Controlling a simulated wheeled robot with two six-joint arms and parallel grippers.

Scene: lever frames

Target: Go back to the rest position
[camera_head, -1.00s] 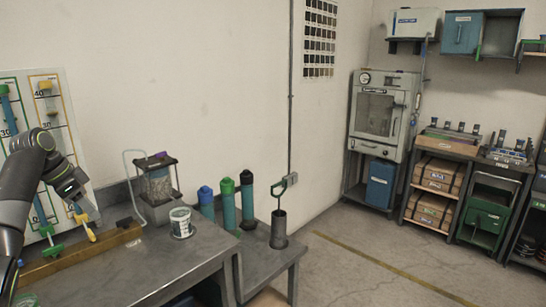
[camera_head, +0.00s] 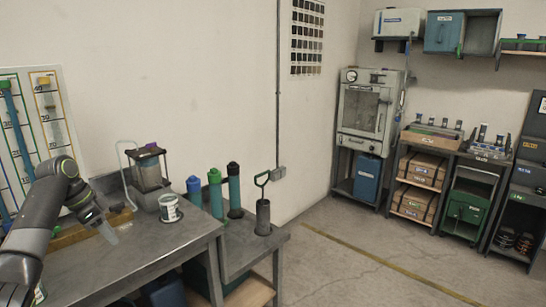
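The lever frame board (camera_head: 62,125), white with coloured scales, stands at the left edge on the bench. A blue slider column (camera_head: 14,120) and a yellow-marked column (camera_head: 48,100) show on it. My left gripper (camera_head: 108,232) hangs in front of the board's lower right, above the bench, pointing down and right. Its fingers are small and close together; I cannot tell whether they are open or shut. My arm hides the lower part of the board. My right gripper is not in view.
The metal bench (camera_head: 150,255) carries a white cup (camera_head: 170,208) and a lantern-like device (camera_head: 149,172). On a lower bench stand a blue-capped bottle (camera_head: 194,188), a green-capped bottle (camera_head: 215,195) and a grey cylinder with a green handle (camera_head: 263,215). Open floor (camera_head: 340,270) lies right.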

